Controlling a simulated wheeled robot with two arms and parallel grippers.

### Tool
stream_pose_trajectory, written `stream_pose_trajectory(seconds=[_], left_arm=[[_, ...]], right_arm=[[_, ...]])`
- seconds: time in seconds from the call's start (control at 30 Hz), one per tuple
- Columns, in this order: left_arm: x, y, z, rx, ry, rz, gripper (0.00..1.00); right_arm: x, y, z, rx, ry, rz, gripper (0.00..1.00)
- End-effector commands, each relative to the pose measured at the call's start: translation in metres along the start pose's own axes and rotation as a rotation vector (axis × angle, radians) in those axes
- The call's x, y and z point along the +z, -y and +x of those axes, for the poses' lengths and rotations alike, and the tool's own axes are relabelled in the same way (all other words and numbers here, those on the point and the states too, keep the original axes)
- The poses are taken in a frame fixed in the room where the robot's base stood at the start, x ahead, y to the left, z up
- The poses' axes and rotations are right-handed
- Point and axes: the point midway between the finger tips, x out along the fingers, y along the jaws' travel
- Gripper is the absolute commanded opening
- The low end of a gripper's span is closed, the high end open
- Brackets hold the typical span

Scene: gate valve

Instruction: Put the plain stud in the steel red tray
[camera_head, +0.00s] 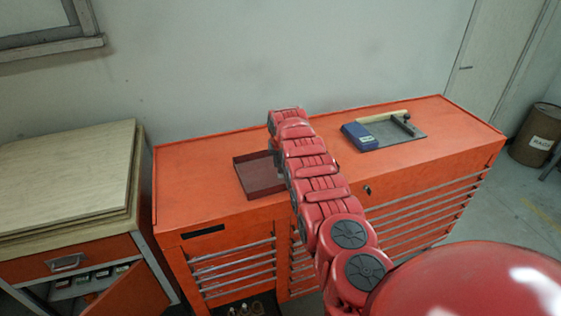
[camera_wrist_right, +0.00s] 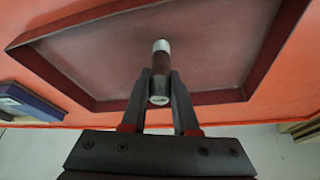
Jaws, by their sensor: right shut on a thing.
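The steel red tray (camera_head: 245,189) lies on the orange cabinet top, left of my right arm, which covers part of it in the head view. Its dark red rim and bare floor also show in the right wrist view (camera_wrist_right: 215,60). My right gripper (camera_wrist_right: 160,88) is shut on the plain stud (camera_wrist_right: 161,60), a short cylinder with pale metal ends and a darker middle. The stud appears over the tray floor; I cannot tell whether it touches it. In the head view the stud and fingertips are hidden by my arm. My left gripper is not in view.
Right of the arm, a grey mat (camera_head: 392,133) holds a blue box (camera_head: 359,136) and a hammer-like tool (camera_head: 386,117). The orange cabinet top (camera_head: 195,165) is clear left of the tray. A wood-topped bench (camera_head: 65,175) stands left; a brown drum (camera_head: 538,136) stands far right.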

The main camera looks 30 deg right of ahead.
Motion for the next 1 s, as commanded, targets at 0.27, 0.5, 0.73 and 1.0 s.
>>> stream_pose_trajectory(seconds=[0.27,0.5,0.73,1.0], left_arm=[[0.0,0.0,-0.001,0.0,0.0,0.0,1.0],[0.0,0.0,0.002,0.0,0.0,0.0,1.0],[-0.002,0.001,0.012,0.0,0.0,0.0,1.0],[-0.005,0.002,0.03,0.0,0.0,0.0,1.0]], right_arm=[[0.0,0.0,0.001,0.0,0.0,0.0,0.58],[-0.001,0.0,-0.002,0.0,0.0,0.0,0.58],[-0.004,-0.001,-0.011,0.003,-0.003,-0.003,0.58],[-0.004,-0.001,-0.034,0.001,-0.004,0.002,0.58]])
